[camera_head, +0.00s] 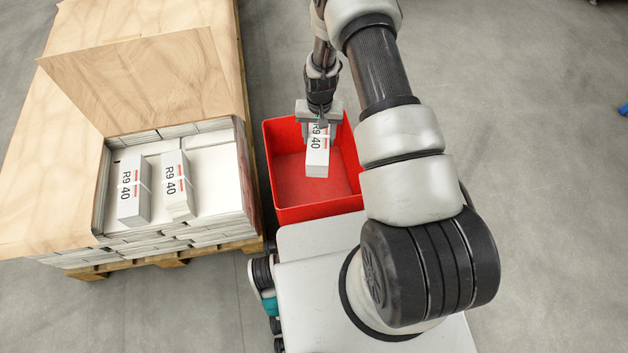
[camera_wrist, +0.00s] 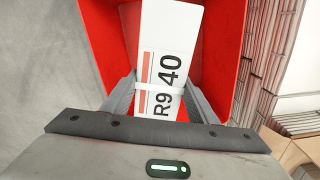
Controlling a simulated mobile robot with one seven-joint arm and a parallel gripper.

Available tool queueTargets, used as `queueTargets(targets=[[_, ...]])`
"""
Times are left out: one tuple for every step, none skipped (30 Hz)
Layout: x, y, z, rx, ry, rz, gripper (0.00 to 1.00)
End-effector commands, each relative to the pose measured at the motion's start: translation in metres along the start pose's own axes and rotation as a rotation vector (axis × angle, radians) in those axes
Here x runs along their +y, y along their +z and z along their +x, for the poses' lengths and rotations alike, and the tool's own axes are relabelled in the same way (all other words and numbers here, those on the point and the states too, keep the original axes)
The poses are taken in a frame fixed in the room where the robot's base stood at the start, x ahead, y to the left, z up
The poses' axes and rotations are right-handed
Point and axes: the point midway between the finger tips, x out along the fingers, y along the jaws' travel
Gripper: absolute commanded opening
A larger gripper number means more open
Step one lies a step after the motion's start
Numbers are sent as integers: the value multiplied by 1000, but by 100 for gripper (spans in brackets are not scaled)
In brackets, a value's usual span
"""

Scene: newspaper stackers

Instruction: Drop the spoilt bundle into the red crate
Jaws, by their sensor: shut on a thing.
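My gripper (camera_head: 319,127) is shut on a white bundle (camera_head: 317,160) marked "R9 40" with a red stripe and a white band. It holds the bundle above the red crate (camera_head: 285,214), within the outline of its opening. In the wrist view the bundle (camera_wrist: 170,35) sits between the two fingers, with the red crate (camera_wrist: 228,40) behind it. The crate floor that shows is bare. I see no clear spoilage on the bundle's visible faces. How far the bundle hangs above the crate floor is hard to tell.
A wooden pallet (camera_head: 170,263) at the left bears stacked white bundles under plywood sheets (camera_head: 150,80). Two more bundles marked "R9 40" (camera_head: 134,192) lie on top of the open corner. The stack stands close beside the crate. Grey floor (camera_head: 540,150) is free at the right.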

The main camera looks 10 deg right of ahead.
Motion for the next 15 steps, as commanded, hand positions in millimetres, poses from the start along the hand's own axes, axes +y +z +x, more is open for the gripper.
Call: queueTargets(targets=[[0, -1, 4, 2, -1, 0, 0], [0, -1, 6, 2, -1, 0, 0], [0, -1, 9, 2, -1, 0, 0], [0, -1, 12, 2, -1, 0, 0], [0, -1, 15, 2, -1, 0, 0], [0, -1, 19, 2, -1, 0, 0], [0, -1, 22, 1, -1, 0, 0], [0, -1, 26, 1, -1, 0, 0], [0, -1, 30, 2, -1, 0, 0], [0, -1, 33, 2, -1, 0, 0], [0, -1, 36, 2, -1, 0, 0], [0, -1, 40, 2, -1, 0, 0], [0, -1, 43, 2, -1, 0, 0], [0, -1, 46, 2, -1, 0, 0], [0, -1, 49, 2, -1, 0, 0]])
